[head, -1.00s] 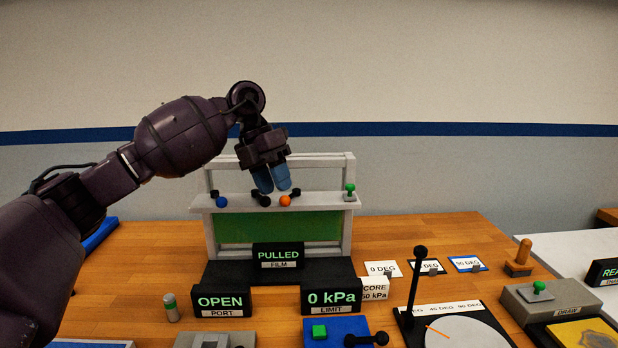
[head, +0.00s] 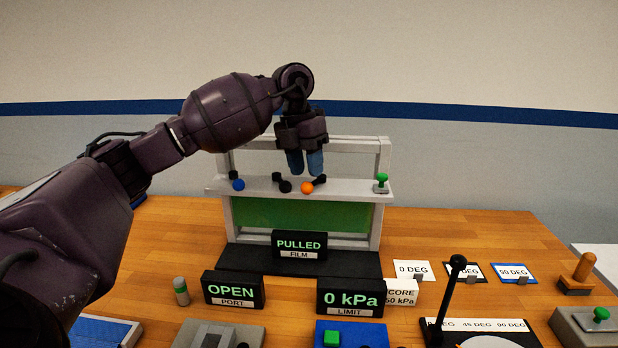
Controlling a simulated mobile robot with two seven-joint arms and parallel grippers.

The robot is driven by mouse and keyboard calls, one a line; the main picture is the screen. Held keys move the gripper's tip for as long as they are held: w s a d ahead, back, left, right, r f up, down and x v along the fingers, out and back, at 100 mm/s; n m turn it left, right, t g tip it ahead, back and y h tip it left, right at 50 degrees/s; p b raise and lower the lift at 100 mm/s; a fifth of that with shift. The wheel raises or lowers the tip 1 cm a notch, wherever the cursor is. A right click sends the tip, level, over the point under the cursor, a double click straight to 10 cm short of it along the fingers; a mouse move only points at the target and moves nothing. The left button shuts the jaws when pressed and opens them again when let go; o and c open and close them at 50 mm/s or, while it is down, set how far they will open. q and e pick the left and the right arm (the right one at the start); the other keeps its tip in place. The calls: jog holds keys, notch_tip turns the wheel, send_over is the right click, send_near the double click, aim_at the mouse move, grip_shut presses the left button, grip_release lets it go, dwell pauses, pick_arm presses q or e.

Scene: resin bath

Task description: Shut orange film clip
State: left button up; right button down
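The orange film clip (head: 307,188) is an orange ball with a short black lever, on the white shelf of the film frame (head: 346,191). A clip with a black ball (head: 285,187) sits just left of it, and a blue clip (head: 238,185) farther left. My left gripper (head: 305,172) points down just above and behind the orange clip, its two blue fingertips close together with a narrow gap. Whether the fingers touch the clip's lever cannot be told. The film sign (head: 299,244) reads PULLED. My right gripper is not in view.
A green knob (head: 381,177) stands at the shelf's right end. The OPEN port sign (head: 233,288) and 0 kPa limit sign (head: 350,296) stand in front. A black upright lever (head: 450,296) is at right. Wood is clear behind the degree cards.

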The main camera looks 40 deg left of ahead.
aim_at(312, 184)
pick_arm(q)
jog(key=shift+d+f, duration=0.25)
jog(key=shift+f, duration=1.05)
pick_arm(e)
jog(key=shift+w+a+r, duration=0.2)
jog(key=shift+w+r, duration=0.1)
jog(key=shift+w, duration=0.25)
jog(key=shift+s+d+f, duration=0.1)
